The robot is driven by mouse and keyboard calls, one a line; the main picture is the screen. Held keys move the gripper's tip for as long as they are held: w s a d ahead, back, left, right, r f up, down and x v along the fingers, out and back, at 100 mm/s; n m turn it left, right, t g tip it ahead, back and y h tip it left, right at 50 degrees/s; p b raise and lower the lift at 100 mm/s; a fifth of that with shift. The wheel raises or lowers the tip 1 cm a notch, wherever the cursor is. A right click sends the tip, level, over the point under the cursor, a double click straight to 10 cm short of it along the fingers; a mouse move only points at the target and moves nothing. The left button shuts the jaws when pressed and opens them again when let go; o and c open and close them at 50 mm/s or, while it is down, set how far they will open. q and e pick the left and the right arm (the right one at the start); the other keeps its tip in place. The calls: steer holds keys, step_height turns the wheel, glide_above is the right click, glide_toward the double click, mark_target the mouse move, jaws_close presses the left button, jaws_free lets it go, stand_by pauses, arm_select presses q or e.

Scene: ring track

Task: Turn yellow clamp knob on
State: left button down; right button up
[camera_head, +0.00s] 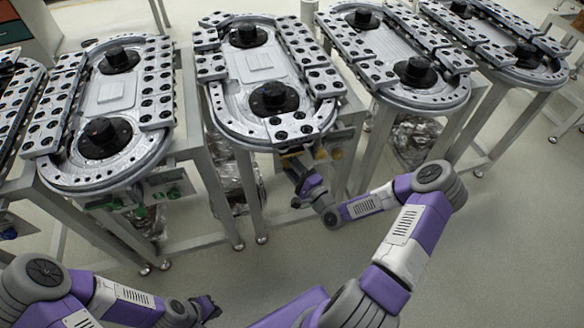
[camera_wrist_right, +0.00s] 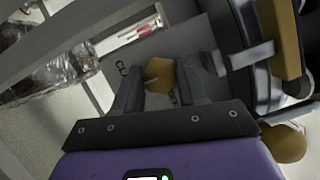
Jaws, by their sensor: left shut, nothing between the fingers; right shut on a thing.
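A yellow clamp knob (camera_wrist_right: 160,75) sits between the two fingers of my right gripper (camera_wrist_right: 158,88) in the right wrist view. The gripper is shut on it. In the head view my right gripper (camera_head: 293,163) is under the front end of the middle ring track (camera_head: 270,128), and the held knob is hidden there. A second yellow knob (camera_wrist_right: 286,142) is at the lower right of the wrist view, apart from the fingers. Yellow parts (camera_head: 322,154) show right of the gripper in the head view. My left gripper (camera_head: 208,307) is shut and empty, low over the floor.
Similar ring tracks stand left (camera_head: 100,175) and right (camera_head: 425,95) on metal-legged stands. Green clamp parts (camera_head: 173,193) hang under the left track. Metal legs (camera_head: 250,195) stand close to my right gripper. The floor (camera_head: 480,250) at the right front is clear.

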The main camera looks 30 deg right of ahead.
steer(key=o, duration=1.1)
steer(key=shift+c, duration=0.2)
steer(key=shift+s, duration=0.1)
steer(key=s+d+p, duration=0.1)
steer(key=s, duration=0.6)
steer(key=shift+s+f, duration=0.2)
steer(key=shift+f, duration=0.15)
